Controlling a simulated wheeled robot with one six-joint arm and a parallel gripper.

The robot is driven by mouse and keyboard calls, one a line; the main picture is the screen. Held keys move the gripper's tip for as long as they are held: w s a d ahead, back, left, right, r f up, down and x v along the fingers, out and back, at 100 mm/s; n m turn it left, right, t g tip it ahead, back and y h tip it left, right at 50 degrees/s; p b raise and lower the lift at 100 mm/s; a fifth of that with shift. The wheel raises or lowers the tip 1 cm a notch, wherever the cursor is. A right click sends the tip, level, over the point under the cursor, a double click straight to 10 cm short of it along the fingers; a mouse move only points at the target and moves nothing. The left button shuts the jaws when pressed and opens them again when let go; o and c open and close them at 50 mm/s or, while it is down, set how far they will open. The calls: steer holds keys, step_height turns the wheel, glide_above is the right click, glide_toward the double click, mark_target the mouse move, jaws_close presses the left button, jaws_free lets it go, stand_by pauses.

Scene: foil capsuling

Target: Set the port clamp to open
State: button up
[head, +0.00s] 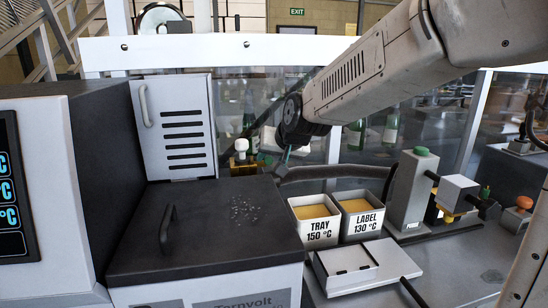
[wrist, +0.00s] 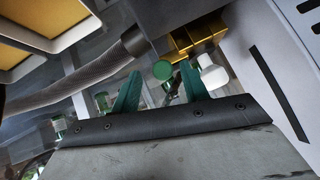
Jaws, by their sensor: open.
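No part is labelled as the port clamp. A brass block fitting (wrist: 195,38) with a white knob (wrist: 212,76) and a round green knob (wrist: 162,70) lies just beyond my fingertips in the wrist view. In the head view the white knob (head: 240,146) stands above brass behind the dark box, whose lid hides its lower part. My gripper (wrist: 160,72) has two green fingers, spread apart and empty. Its teal tip shows in the head view (head: 284,158), right of the fitting. I cannot tell the clamp's setting.
A dark lidded box (head: 190,230) stands in front. Bins marked TRAY (head: 318,231) and LABEL (head: 361,225) sit to the right. A grey post (head: 410,195) stands beyond them.

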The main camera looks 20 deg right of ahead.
steer(key=v, duration=0.7)
steer(key=shift+s+r, duration=0.25)
steer(key=shift+r, duration=0.05)
steer(key=shift+s, duration=0.1)
steer(key=s+d+f+n+g, duration=0.1)
steer(key=s+f+g, duration=0.1)
steer(key=s, duration=0.8)
steer(key=s+d+f+g+h, duration=0.1)
steer(key=s+f+g, duration=0.2)
steer(key=s, duration=0.7)
steer(key=s+d+f+n+g, duration=0.1)
steer(key=s+f+g, duration=0.2)
steer(key=s, duration=0.8)
steer(key=shift+d+f+n, duration=0.3)
steer(key=shift+d+f, duration=0.1)
steer(key=shift+f, duration=0.45)
